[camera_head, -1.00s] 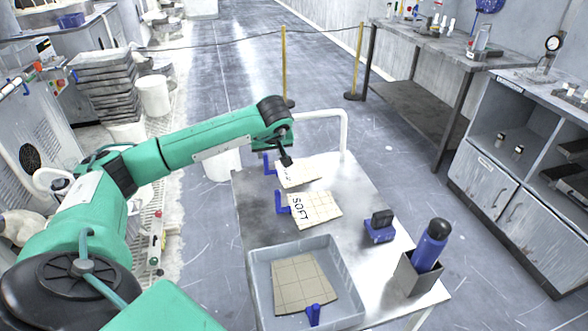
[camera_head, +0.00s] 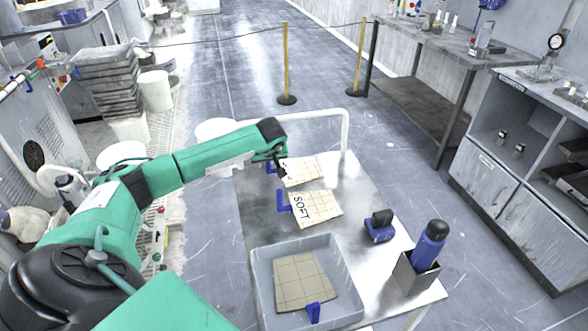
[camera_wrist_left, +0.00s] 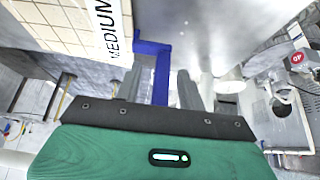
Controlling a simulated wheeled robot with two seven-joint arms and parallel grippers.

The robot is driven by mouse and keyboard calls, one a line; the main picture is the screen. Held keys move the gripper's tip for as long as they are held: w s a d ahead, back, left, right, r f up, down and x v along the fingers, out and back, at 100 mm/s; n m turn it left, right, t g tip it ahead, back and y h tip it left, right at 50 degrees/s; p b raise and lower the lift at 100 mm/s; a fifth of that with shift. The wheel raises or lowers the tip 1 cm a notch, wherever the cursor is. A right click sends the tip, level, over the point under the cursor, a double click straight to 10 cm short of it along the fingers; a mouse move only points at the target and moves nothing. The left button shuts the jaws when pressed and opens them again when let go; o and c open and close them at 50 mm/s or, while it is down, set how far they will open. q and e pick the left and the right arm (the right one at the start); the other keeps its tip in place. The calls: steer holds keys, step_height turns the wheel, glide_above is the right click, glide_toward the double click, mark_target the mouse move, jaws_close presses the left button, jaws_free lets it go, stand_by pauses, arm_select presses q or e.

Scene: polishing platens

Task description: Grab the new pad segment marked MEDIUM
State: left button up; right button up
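The pad segment marked MEDIUM (camera_wrist_left: 75,25) is beige with a grid and a white label, and it has a blue tab (camera_wrist_left: 153,50). In the head view this segment (camera_head: 304,171) lies at the cart's far end, its label partly hidden by my arm. My left gripper (camera_head: 282,174) is at its left edge. In the wrist view the fingers of my left gripper (camera_wrist_left: 158,92) are apart, with the blue tab's end between them. Whether they touch it I cannot tell. A segment marked SOFT (camera_head: 317,208) lies nearer. My right gripper is not in view.
The metal cart top (camera_head: 258,218) also bears a grey tray (camera_head: 352,280) with a gridded segment inside, a blue block with a black top (camera_head: 379,227), and a blue bottle (camera_head: 429,245) in a holder. A white rail (camera_head: 345,130) stands at the cart's far end.

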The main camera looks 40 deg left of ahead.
arm_select(q)
steer(key=c, duration=0.8)
jaws_close()
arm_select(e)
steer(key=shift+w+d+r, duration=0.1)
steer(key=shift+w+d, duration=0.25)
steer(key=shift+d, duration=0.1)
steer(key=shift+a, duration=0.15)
